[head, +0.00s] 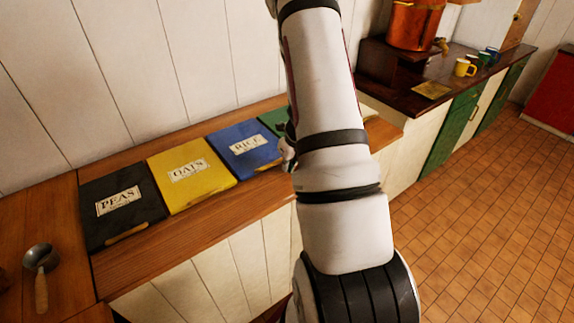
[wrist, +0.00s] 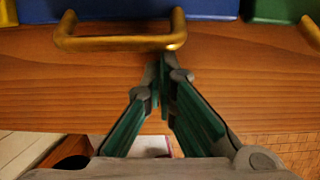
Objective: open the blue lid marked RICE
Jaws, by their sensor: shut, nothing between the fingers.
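The blue lid marked RICE (head: 228,137) lies flat and closed on the wooden counter in the head view, between a yellow and a green lid. Its front edge also shows at the top of the wrist view (wrist: 150,8). Its brass handle (wrist: 118,44) sticks out toward the counter's front edge. My gripper (wrist: 164,62) is shut with nothing in it. Its fingertips are just in front of the handle's right end; I cannot tell whether they touch it. In the head view my arm hides most of the gripper and the handle's right part.
The yellow OATS lid (head: 190,198) and black PEAS lid (head: 135,228) lie closed to the left. A green lid (head: 273,121) is to the right, partly behind my arm. A ladle (head: 40,259) lies at the far left. Bare wood (wrist: 50,95) runs along the counter front.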

